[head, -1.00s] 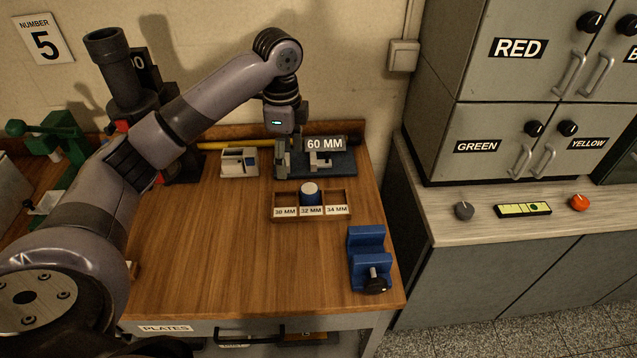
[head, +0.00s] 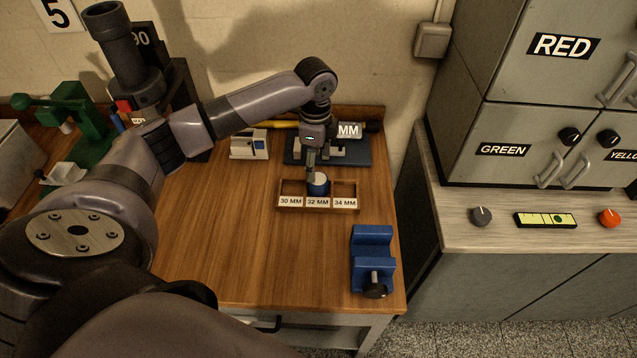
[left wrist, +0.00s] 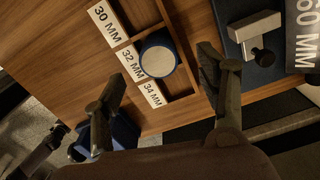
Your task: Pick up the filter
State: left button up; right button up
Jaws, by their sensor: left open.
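The filter (head: 319,186) is a short blue cylinder with a pale round top. It stands upright in the middle compartment, behind the 32 MM label, of a small wooden tray (head: 357,188). In the left wrist view the filter (left wrist: 158,58) shows between and beyond my open fingers. My left gripper (head: 311,168) is just behind and above the filter in the head view, pointing down, and its fingers (left wrist: 160,85) are empty. I cannot tell the exact gap between fingertips and filter.
A blue vise (head: 372,250) with a black knob stands at the bench's front right. Behind the tray is a dark 60 MM fixture (head: 355,152), and a white block (head: 248,144) is left of it. The wooden bench is clear left of the tray.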

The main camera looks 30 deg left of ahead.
aim_at(318, 179)
pick_arm(q)
jog(key=shift+f, duration=0.55)
jog(key=shift+s+d+f, duration=0.1)
jog(key=shift+d+f, duration=0.05)
jog(key=shift+f, duration=0.25)
jog(key=f, duration=0.2)
jog(key=f+p, duration=0.1)
jog(key=shift+d+f, duration=0.25)
jog(key=shift+f, duration=0.45)
pick_arm(e)
jog(key=shift+w+r, duration=0.5)
jog(key=shift+r, duration=0.15)
pick_arm(q)
jog(key=c, duration=1.2)
pick_arm(e)
jog(key=shift+w+a, duration=0.1)
jog(key=shift+w, duration=0.05)
